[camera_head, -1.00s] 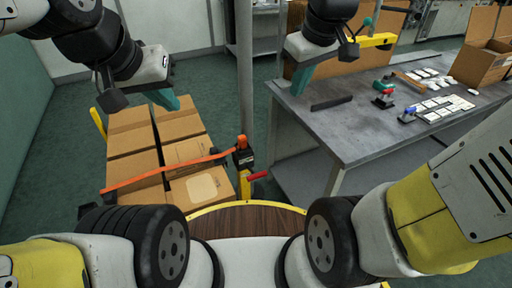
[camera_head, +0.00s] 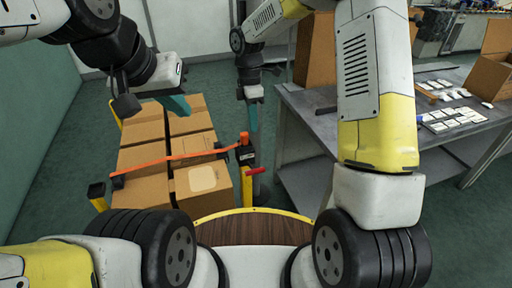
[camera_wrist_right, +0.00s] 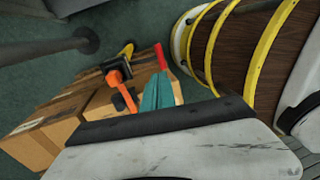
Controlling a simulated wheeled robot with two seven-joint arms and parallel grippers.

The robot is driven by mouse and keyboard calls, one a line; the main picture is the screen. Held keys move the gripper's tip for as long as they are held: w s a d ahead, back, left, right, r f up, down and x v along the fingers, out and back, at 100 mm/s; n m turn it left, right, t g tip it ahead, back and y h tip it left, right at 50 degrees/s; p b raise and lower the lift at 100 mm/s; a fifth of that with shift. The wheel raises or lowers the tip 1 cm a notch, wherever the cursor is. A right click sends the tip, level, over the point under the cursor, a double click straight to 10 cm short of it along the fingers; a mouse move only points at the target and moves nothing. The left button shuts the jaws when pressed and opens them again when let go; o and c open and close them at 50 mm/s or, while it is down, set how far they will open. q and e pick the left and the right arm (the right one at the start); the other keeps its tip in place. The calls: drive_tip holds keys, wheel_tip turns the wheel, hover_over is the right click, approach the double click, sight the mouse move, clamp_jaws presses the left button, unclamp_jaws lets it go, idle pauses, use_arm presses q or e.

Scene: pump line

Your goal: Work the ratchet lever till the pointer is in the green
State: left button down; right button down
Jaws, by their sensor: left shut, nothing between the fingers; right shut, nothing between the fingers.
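The ratchet lever (camera_head: 256,171) has a red handle and juts right from a yellow-and-black post (camera_head: 247,185) at the cartons' right side. It also shows in the right wrist view (camera_wrist_right: 161,57). An orange strap (camera_head: 170,161) runs from the post over the cartons. A small dark unit (camera_head: 246,154) sits on the post; I cannot make out a pointer or green zone. My right gripper (camera_head: 253,126) is shut and empty, above and behind the post, apart from the lever. Its teal fingers show in the right wrist view (camera_wrist_right: 157,96). My left gripper (camera_head: 180,108) is shut and empty above the cartons.
Brown cartons (camera_head: 140,158) stand strapped together at left. A grey workbench (camera_head: 310,128) with white parts (camera_head: 455,116) and an open box stands at right. My right arm hides part of the bench. Green floor is free between the cartons and the bench.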

sight(254, 169)
drive_tip(key=shift+a+f+n, duration=0.3)
drive_tip(key=shift+f, duration=0.35)
drive_tip(key=s+f, duration=0.1)
drive_tip(key=f, duration=0.8)
drive_tip(key=s+d+f, duration=0.1)
drive_tip(key=f, duration=0.3)
drive_tip(key=shift+s+f, duration=0.3)
drive_tip(key=shift+f, duration=0.05)
drive_tip(key=shift+f, duration=0.1)
